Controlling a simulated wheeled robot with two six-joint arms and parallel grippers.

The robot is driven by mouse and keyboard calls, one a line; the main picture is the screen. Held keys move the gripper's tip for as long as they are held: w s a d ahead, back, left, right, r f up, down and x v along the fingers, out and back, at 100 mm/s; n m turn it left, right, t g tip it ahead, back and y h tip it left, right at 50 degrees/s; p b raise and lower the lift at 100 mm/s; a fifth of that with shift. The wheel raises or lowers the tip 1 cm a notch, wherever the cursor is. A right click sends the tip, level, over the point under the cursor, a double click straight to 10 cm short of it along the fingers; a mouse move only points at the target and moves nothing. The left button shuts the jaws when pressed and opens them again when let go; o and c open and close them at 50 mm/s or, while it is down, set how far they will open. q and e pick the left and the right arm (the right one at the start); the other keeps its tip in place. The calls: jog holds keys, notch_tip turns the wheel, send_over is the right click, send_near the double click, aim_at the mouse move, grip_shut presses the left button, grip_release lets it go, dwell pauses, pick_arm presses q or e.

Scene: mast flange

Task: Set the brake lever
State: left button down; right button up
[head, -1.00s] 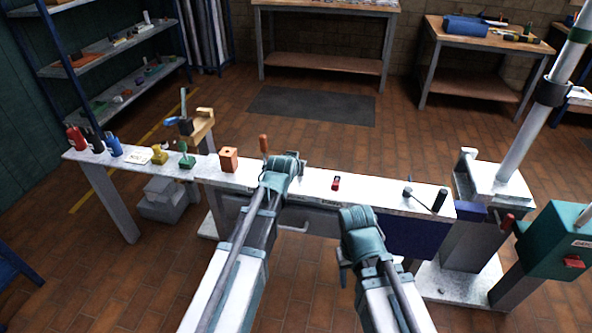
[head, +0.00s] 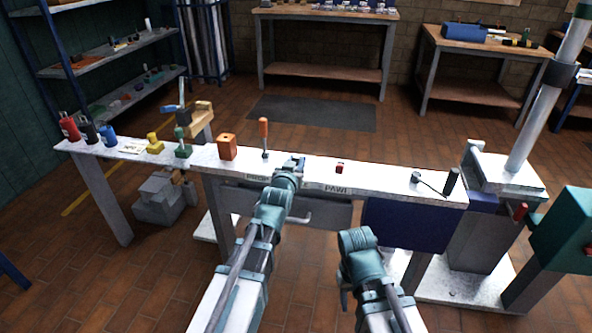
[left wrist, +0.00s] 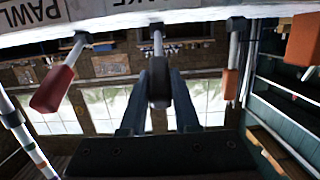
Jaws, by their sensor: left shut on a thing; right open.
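The brake lever, a grey rod with a dark rounded grip (left wrist: 158,88), shows in the left wrist view beneath a label ending in "AKE" (left wrist: 118,4). My left gripper (left wrist: 158,104) has its two fingers on either side of that grip and is shut on it. In the head view my left gripper (head: 291,166) is at the bench's front edge and hides the lever. My right gripper (head: 345,290) is open, low in front of the bench and apart from it; its fingers are hard to make out.
On the bench (head: 385,186), an orange-handled lever (head: 264,135) stands left of my left gripper. A red-handled lever (left wrist: 54,88) is by the PAWL label (head: 337,189). An orange block (head: 227,147) and several bottles stand farther left. A black post (head: 451,181) stands at the right end.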

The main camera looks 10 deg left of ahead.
pick_arm(q)
jog(key=shift+s+f+t+b, duration=0.15)
jog(key=shift+f+t+b, duration=0.15)
jog(key=shift+b, duration=0.2)
pick_arm(e)
jog(key=shift+s+f, duration=0.1)
jog(key=shift+f, duration=0.75)
pick_arm(q)
jog(key=c, duration=0.6)
grip_release()
jog(key=shift+c, duration=0.2)
jog(key=shift+s, duration=0.1)
